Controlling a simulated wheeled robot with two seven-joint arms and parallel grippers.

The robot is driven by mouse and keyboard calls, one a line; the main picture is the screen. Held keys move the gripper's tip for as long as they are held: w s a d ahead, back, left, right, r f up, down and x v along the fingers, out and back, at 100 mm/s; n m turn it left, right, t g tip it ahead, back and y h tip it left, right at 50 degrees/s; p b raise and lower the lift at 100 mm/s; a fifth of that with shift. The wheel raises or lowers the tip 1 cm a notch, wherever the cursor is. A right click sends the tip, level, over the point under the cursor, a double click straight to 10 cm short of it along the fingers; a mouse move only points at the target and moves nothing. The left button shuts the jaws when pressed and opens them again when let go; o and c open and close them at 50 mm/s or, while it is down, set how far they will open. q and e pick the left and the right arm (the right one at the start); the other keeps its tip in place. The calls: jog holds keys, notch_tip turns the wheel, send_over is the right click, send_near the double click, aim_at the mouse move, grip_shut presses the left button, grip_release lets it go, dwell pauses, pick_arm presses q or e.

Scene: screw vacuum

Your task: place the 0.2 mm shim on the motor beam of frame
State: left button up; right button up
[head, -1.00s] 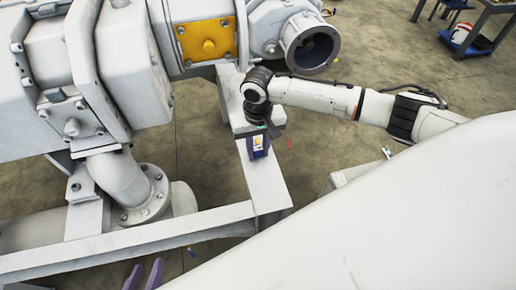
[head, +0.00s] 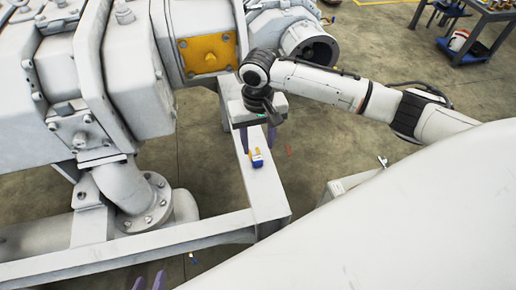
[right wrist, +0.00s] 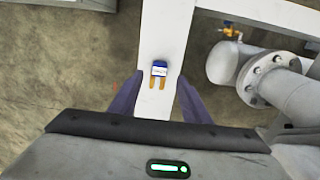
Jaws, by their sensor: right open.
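The shim (head: 257,158), a small blue, white and yellow piece, lies on the pale motor beam (head: 262,190) of the frame. In the right wrist view the shim (right wrist: 159,72) lies on the beam, its yellow prongs toward my gripper. My right gripper (head: 257,136) is open and empty, just behind the shim in the head view. Its two purple fingers (right wrist: 158,88) stand apart on either side of the beam in the wrist view, clear of the shim. My left gripper (head: 149,281) shows only two purple fingertips with a gap between them at the bottom edge.
A large pale machine with an orange plate (head: 207,53) and a flanged pipe (head: 130,195) stands left of the beam. The front frame rail (head: 120,250) crosses below. A worktable (head: 485,22) is far off at the upper right.

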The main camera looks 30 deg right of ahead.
jog(key=s+a+f+n+t+y, duration=0.1)
jog(key=s+a+f+t+y, duration=0.1)
jog(key=s+a, duration=0.2)
jog(key=s+a+f+n+t+y, duration=0.1)
jog(key=s+a+f+t, duration=0.1)
jog(key=s+a, duration=0.2)
jog(key=s+a+f+n+t+y, duration=0.2)
jog(key=s+a, duration=0.2)
jog(key=a, duration=0.3)
jog(key=shift+s+a+f+t+y+p, duration=0.1)
jog(key=shift+f+t+y+p, duration=0.2)
jog(key=shift+t+p, duration=0.1)
jog(key=shift+s+d+r+n+t+h, duration=0.15)
jog(key=shift+s+d+t+h, duration=0.25)
jog(key=shift+s+d, duration=0.6)
jog(key=shift+s+d+r+n+t+h, duration=0.15)
jog(key=shift+s+d+t+h, duration=0.25)
jog(key=shift+s+d, duration=0.6)
jog(key=shift+s+d+r+n+t+h, duration=0.15)
jog(key=shift+s+d+t+h, duration=0.35)
jog(key=shift+d, duration=0.8)
jog(key=shift+s, duration=0.1)
